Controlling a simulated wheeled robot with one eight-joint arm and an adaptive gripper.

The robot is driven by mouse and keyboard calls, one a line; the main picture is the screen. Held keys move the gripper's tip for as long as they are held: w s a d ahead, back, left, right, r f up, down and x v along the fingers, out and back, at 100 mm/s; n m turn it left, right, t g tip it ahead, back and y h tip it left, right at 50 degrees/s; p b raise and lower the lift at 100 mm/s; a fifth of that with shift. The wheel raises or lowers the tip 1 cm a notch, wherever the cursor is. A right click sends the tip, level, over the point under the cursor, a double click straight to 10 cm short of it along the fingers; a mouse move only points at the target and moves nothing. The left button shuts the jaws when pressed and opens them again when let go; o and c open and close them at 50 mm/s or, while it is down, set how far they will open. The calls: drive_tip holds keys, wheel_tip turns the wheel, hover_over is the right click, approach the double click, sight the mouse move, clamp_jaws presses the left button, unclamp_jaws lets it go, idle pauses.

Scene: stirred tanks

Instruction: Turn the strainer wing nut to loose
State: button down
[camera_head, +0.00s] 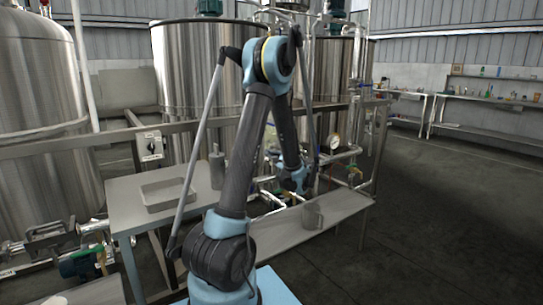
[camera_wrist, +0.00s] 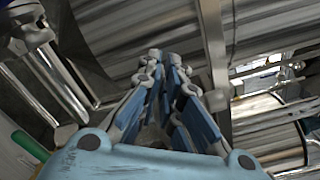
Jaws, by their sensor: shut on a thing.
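In the wrist view the blue-and-grey fingers of my gripper (camera_wrist: 164,62) reach forward and come close together at their tips. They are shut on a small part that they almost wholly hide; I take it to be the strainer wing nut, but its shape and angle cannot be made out. In the head view my arm reaches down to the pipework in front of the tanks. The wrist hides the strainer and the nut there.
Steel pipes (camera_wrist: 268,120) run close to the right of the fingers. A bench with a tray (camera_head: 168,193) stands left of my arm; a grey jug (camera_head: 311,215) is on the low shelf (camera_head: 345,206). Large steel tanks stand behind. The floor at right is clear.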

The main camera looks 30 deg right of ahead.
drive_tip(key=n, duration=0.2)
drive_tip(key=f+n, duration=0.1)
drive_tip(key=n, duration=0.3)
drive_tip(key=shift+a+f, duration=0.3)
drive_tip(key=shift+a, duration=0.05)
drive_tip(key=shift+n, duration=0.3)
drive_tip(key=c, duration=2.1)
unclamp_jaws()
drive_tip(key=shift+o, duration=0.2)
drive_tip(key=shift+d, duration=0.1)
drive_tip(key=s, duration=1.2)
drive_tip(key=shift+d, duration=0.45)
